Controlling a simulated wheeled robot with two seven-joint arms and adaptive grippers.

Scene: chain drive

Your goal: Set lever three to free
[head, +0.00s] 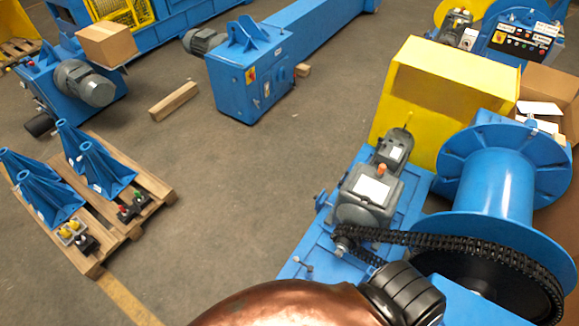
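No lever marked as three can be made out. The blue chain-drive machine (308,243) stands at the lower right, with a grey gear motor (368,195), a black chain (440,241) and a large blue drum (497,188). A small lever-like part (303,266) sticks up at the left edge of its base; its setting is too small to read. A control panel (521,42) with several buttons stands at the top right; no lever position reads there. My copper-coloured arm covers the bottom middle and hides part of the machine. Neither of my grippers is in view.
A wooden pallet (150,182) at the left carries blue brackets (105,170) and small black blocks with coloured knobs (131,209). A yellow guard (447,96) stands behind the motor. A wooden beam (173,101) lies on the floor. The middle floor is clear.

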